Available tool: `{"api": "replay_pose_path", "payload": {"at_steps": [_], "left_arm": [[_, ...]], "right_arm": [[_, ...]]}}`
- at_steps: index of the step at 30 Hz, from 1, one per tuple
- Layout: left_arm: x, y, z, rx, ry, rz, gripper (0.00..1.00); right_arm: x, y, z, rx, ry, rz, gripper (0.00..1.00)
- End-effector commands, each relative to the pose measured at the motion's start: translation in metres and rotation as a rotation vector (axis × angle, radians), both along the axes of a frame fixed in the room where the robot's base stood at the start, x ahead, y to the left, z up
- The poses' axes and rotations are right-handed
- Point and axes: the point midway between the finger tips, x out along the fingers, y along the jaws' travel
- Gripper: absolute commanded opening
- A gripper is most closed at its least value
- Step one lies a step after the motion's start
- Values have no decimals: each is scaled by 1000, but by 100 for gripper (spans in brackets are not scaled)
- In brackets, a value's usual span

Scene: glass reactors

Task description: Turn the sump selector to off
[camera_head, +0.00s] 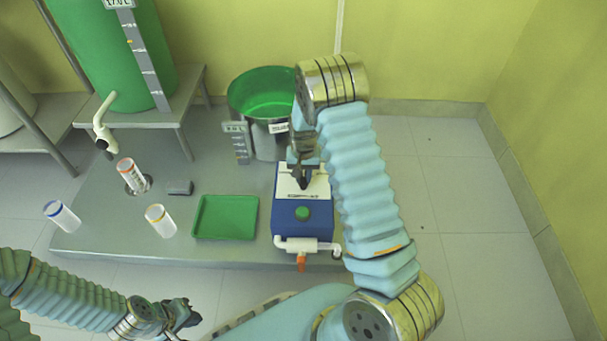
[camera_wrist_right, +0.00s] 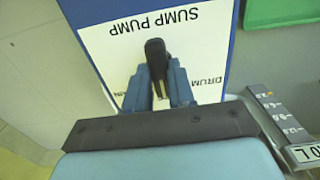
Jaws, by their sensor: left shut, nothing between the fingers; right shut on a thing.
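The sump selector is a black handle (camera_wrist_right: 156,56) on the white top panel of the blue sump pump box (camera_head: 288,214). In the right wrist view it points toward the upside-down "SUMP PUMP" lettering. My right gripper (camera_wrist_right: 159,75) is shut on the handle, a finger on each side. In the head view the right gripper (camera_head: 304,174) reaches down onto the panel from above. The labels beside the handle are partly covered by the fingers; "DRUM" is readable on the right. My left gripper (camera_head: 187,317) is shut and empty at the lower left, away from the pump.
A green tray (camera_head: 225,217) lies to the left. A steel drum with green contents (camera_head: 264,100) stands behind. Several cylinders stand further left.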

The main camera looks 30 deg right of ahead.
Motion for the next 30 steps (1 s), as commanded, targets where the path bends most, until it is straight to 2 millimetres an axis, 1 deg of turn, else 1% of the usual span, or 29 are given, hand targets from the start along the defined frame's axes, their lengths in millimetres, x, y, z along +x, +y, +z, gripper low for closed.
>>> {"api": "replay_pose_path", "payload": {"at_steps": [7,8,12,20,23,26,29,30], "left_arm": [[0,0,0,0,0,0,0],[0,0,0,0,0,0,0],[0,0,0,0,0,0,0],[0,0,0,0,0,0,0],[0,0,2,0,0,0,0],[0,0,6,1,-1,0,0],[0,1,11,2,-1,2,0],[0,1,13,2,-2,2,0]], "right_arm": [[0,0,0,-1,-1,1,0],[0,0,0,-1,-1,1,28],[0,0,0,-1,-1,1,49],[0,0,1,0,0,1,49],[1,0,7,0,-2,2,49],[1,0,23,0,-2,3,49],[1,0,46,0,-4,2,49],[1,0,57,0,-5,2,49]]}}
